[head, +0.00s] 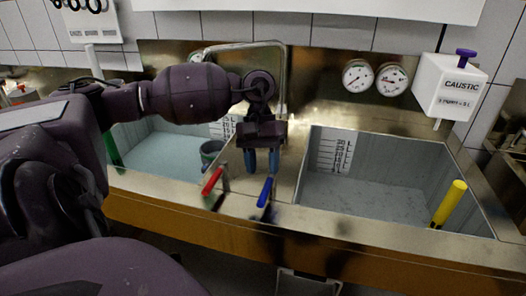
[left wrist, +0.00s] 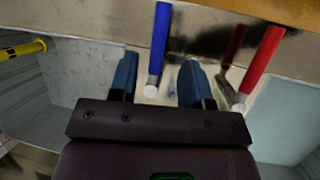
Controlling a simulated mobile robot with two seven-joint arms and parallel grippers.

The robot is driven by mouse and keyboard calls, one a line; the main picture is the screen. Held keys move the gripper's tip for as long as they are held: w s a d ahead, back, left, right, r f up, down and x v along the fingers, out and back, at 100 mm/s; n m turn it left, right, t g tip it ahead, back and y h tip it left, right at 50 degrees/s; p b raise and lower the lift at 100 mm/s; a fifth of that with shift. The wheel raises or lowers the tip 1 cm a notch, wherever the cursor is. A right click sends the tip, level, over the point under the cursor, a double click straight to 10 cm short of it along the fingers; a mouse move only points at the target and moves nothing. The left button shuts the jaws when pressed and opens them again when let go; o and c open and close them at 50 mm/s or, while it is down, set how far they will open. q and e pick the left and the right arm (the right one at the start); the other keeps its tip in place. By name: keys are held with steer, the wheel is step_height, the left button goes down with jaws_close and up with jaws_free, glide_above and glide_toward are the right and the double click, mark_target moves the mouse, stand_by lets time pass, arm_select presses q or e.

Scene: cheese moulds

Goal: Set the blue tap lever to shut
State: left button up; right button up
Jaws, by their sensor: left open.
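The blue tap lever (head: 265,192) stands on the steel ledge between the two sinks, its handle tilted toward the front edge. The red tap lever (head: 212,181) is just left of it. My left gripper (head: 262,170) is open and empty, pointing down just behind the blue lever. In the left wrist view the blue lever (left wrist: 160,45) lies ahead, its white-tipped lower end between the open fingers (left wrist: 158,80) without visible contact. The red lever (left wrist: 262,60) is outside the fingers to the right there. My right gripper is not in view.
The left sink (head: 160,165) holds water and a dark bucket (head: 211,151). A curved spout pipe (head: 283,60) rises behind my gripper. Two gauges (head: 375,78) and a caustic dispenser (head: 450,88) are on the wall.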

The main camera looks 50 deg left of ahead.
arm_select(q)
steer(key=v, duration=0.6)
stand_by(0.6)
